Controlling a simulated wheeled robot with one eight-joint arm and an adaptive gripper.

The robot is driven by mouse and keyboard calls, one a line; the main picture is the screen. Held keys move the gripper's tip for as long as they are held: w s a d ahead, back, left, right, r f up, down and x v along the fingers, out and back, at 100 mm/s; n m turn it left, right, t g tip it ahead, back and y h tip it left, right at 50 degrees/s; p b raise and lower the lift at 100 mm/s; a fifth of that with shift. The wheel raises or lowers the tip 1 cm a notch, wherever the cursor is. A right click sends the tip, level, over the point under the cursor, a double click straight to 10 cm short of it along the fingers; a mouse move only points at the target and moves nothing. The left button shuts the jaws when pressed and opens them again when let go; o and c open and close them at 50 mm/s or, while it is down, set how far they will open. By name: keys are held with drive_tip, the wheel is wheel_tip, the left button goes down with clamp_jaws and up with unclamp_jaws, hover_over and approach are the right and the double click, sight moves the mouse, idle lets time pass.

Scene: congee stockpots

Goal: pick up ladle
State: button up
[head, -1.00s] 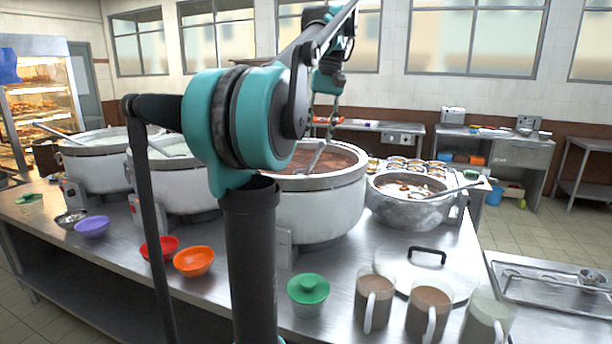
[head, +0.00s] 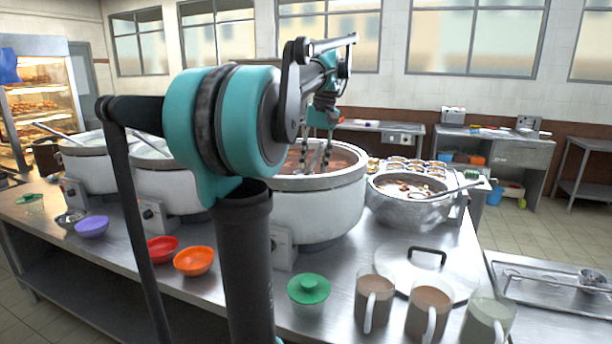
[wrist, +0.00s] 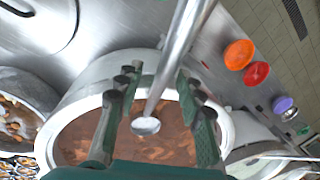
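The steel ladle (wrist: 176,55) shows in the wrist view as a long shaft running from the top edge down to a small pale round end over the brown congee. Its upper end is outside that view. My gripper (wrist: 150,113) is open. Its two dark green fingers stand on either side of the ladle's lower part, with a gap on both sides. In the head view my gripper (head: 319,170) points down over the large pot (head: 318,208) of brown congee, fingers apart. The ladle cannot be made out clearly there.
A smaller grey pot (head: 400,210) with a ladle stands to the right. Orange (head: 194,261), red (head: 162,250) and purple (head: 92,227) bowls, a green-lidded cup (head: 309,290), several mugs and a pot lid (head: 412,262) lie near the counter's front. White pots stand left.

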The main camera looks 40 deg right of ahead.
drive_tip(key=shift+c, duration=0.6)
clamp_jaws()
